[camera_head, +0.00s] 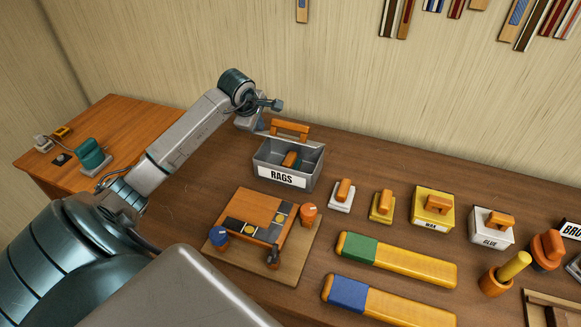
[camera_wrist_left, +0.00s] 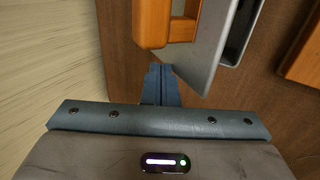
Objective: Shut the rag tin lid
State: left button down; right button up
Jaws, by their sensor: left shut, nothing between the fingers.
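The grey rag tin (camera_head: 283,179), labelled RAGS, stands on the bench near the wall. Its top is open, and a dark and orange item shows inside. Its lid stands up at the back, with an orange handle (camera_head: 290,127) on it. In the left wrist view the lid (camera_wrist_left: 212,45) is a grey panel seen nearly edge-on, with the orange handle (camera_wrist_left: 152,22) on its near side. My left gripper (camera_head: 260,127) is shut and empty at the left back corner of the tin. Its fingertips (camera_wrist_left: 160,75) are close to the handle and lid; I cannot tell whether they touch.
A wooden board with a small loom-like block (camera_head: 262,215) lies in front of the tin. To the right are orange-handled blocks, a wax tin (camera_head: 431,213), a glue tin (camera_head: 490,232) and two long yellow bars. The wall is close behind the tin.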

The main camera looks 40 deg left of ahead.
pick_arm(q)
jog(key=s+d+r+p, duration=0.1)
jog(key=s+r+p, duration=0.1)
jog(key=s+r, duration=0.2)
jog(key=shift+d, duration=0.15)
dwell(0.7)
dwell(0.3)
jog(key=shift+s, duration=0.1)
